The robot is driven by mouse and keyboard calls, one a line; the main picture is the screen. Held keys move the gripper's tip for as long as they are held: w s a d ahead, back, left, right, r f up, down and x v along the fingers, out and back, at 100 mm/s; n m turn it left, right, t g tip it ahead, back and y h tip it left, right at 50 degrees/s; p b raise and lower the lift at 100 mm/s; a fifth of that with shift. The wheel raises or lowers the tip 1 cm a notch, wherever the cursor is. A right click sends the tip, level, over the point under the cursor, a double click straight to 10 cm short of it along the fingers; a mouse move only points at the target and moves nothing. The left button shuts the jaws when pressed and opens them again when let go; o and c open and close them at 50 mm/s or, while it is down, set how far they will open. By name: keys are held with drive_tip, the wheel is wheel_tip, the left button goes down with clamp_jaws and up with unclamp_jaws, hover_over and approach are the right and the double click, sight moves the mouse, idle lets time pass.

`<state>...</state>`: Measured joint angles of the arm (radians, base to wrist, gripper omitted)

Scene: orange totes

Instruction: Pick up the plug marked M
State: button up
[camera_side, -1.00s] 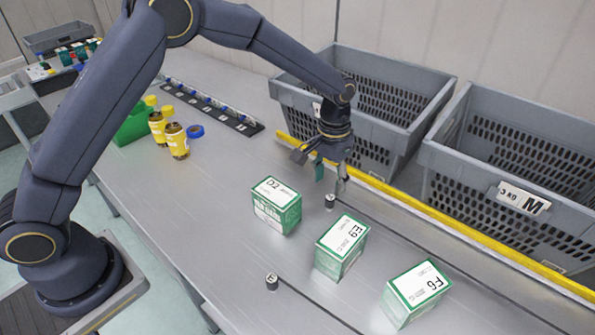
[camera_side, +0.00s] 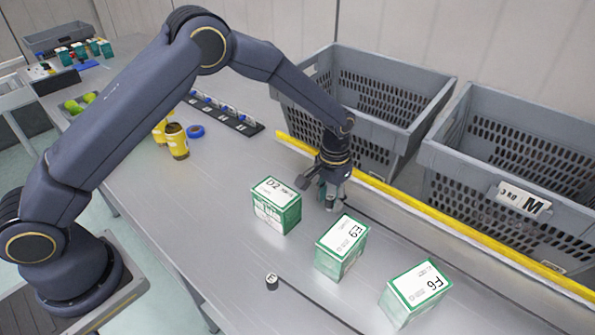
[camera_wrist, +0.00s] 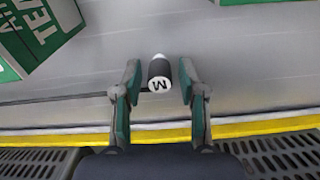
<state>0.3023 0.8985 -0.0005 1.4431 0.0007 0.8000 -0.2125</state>
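The plug marked M (camera_wrist: 159,80) is a small dark cylinder with a white band and a white end face bearing a black M. In the wrist view it stands between the two teal-edged fingers of my gripper (camera_wrist: 160,66), with a visible gap on each side. My gripper (camera_side: 332,200) is open and low over the table in the side view, behind the box marked E9. The fingers largely hide the plug there. A second small dark plug (camera_side: 271,282) with a light top stands nearer the front; its letter is too small to read surely.
Green-and-white boxes D2 (camera_side: 276,206), E9 (camera_side: 342,247) and F6 (camera_side: 416,290) stand close in front of my gripper. A yellow rail (camera_side: 470,246) runs behind it, before two grey totes (camera_side: 420,110) (camera_side: 560,130).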

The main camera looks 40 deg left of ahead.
clamp_jaws()
drive_tip(key=shift+r, duration=0.1)
